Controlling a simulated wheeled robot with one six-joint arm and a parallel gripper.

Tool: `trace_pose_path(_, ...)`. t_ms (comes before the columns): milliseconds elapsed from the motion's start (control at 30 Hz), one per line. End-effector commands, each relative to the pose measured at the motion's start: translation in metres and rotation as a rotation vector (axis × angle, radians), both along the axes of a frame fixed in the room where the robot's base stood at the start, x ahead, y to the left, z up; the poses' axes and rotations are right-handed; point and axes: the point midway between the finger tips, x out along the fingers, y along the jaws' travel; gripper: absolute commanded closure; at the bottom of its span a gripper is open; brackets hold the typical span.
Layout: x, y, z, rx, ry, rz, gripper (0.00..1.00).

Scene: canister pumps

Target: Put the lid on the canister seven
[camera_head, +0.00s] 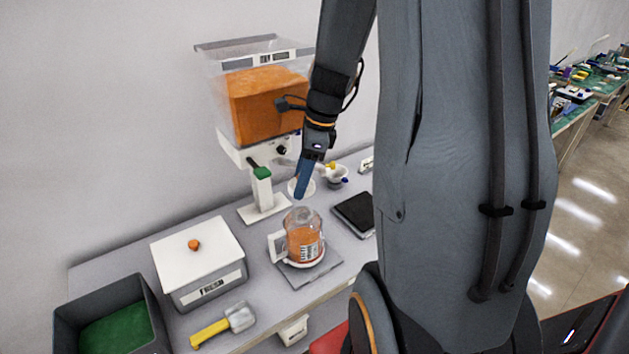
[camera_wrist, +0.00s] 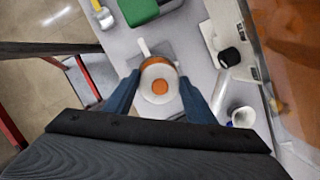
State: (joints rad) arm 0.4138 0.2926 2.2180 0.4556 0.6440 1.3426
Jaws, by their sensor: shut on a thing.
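The canister is a clear jug with orange contents, a white handle and a label too small to read (camera_head: 304,243). It stands upright on a grey plate (camera_head: 318,276) near the bench's front edge. My gripper (camera_head: 301,192) points down above it. In the wrist view, my gripper (camera_wrist: 160,77) has its blue fingers on both sides of a round white lid (camera_wrist: 148,91) with an orange middle, and is shut on it. The lid appears over the canister (camera_wrist: 172,62) and hides most of it. In the head view the fingers partly hide the lid, and it looks apart from the canister.
A white-lidded box marked FRESH (camera_head: 203,288), a yellow-handled scoop (camera_head: 225,325) and a dark bin with a green bottom (camera_head: 70,318) are at left. A hopper of orange contents (camera_head: 262,98) and a green-topped pump stand (camera_head: 263,192) are behind. A black tablet (camera_head: 355,214) lies at right.

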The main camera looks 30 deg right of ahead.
Motion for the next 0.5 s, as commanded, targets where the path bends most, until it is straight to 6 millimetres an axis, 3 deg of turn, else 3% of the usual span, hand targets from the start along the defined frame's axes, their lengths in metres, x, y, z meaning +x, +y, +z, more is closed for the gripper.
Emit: trace_pose_path(500, 0.001, 0.000, -0.041, -0.001, 0.001, 0.000, 0.71)
